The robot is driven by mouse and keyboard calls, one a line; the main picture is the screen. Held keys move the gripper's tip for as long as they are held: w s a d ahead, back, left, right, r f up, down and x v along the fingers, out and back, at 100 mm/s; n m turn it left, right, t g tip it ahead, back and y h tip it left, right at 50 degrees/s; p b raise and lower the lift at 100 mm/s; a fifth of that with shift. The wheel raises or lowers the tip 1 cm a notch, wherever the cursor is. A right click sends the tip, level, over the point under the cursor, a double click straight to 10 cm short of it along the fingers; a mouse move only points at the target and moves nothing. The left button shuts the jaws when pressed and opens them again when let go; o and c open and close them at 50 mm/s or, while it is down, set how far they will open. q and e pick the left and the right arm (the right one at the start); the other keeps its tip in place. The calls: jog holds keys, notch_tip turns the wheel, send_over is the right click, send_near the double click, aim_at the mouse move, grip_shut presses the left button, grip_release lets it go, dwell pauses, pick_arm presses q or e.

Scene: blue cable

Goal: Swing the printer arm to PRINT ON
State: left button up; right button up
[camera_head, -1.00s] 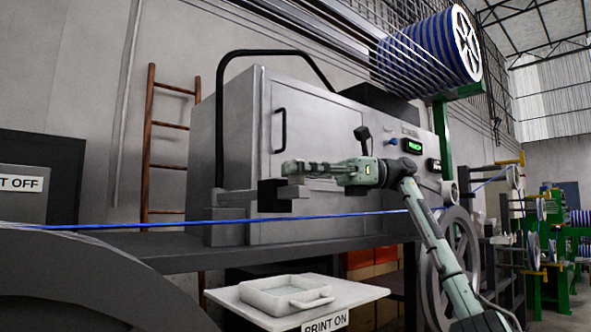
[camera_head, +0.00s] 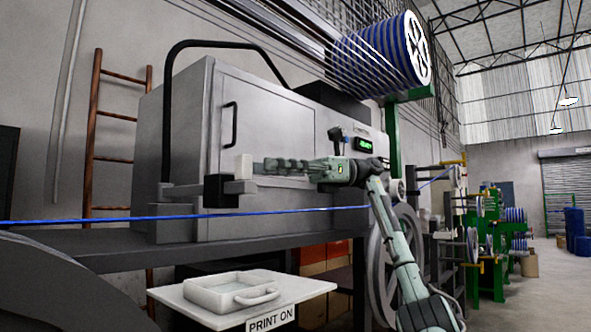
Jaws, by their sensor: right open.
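A white upright block (camera_head: 243,167) stands on or just behind the bar. My right gripper (camera_head: 262,166) comes in from the right and points left, open, with its fingertips just right of the white block. I cannot tell whether they touch it. The blue cable (camera_head: 120,218) runs level just below the dark block. The PRINT ON label (camera_head: 271,319) is on a white shelf (camera_head: 310,286) below. My left gripper is out of view.
A white tray (camera_head: 235,291) sits on the shelf. A dark bench (camera_head: 105,250) runs under the cabinet. A black bent tube (camera_head: 165,110) rises at the cabinet's left side. A spoked wheel (camera_head: 395,265) stands beside my right arm. A striped blue reel (camera_head: 380,58) hangs above.

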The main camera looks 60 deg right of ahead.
jog(key=v, duration=0.6)
jog(key=shift+s+d, duration=0.2)
jog(key=shift+d, duration=0.1)
dwell(0.3)
